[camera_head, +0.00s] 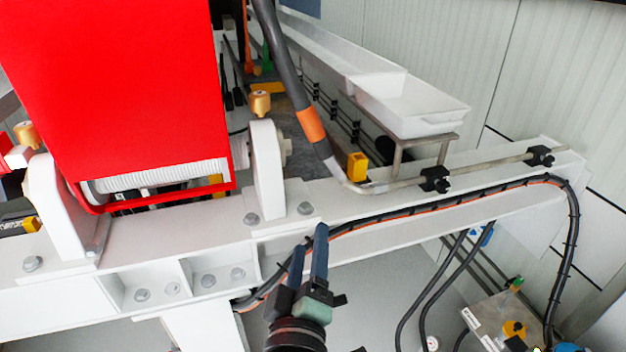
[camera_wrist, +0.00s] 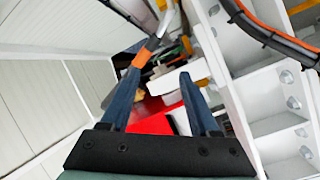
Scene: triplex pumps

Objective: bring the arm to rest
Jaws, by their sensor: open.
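My gripper (camera_head: 309,252) is at the bottom middle of the head view, in front of the white steel beam (camera_head: 420,238). Its two blue-grey fingers point up toward the beam. In the wrist view my gripper (camera_wrist: 158,85) shows its two fingers apart, with nothing held between them. Beyond the fingertips lie the red housing (camera_wrist: 150,118) and a hose with an orange band (camera_wrist: 141,57). In the head view I cannot tell whether a fingertip touches the beam.
The large red housing (camera_head: 120,85) stands at upper left. A black cable (camera_head: 450,203) with an orange line runs along the beam and hangs down at right. A grey hose (camera_head: 285,70) drops behind the beam. White trays (camera_head: 425,105) stand at the back. Several bolts stud the beam.

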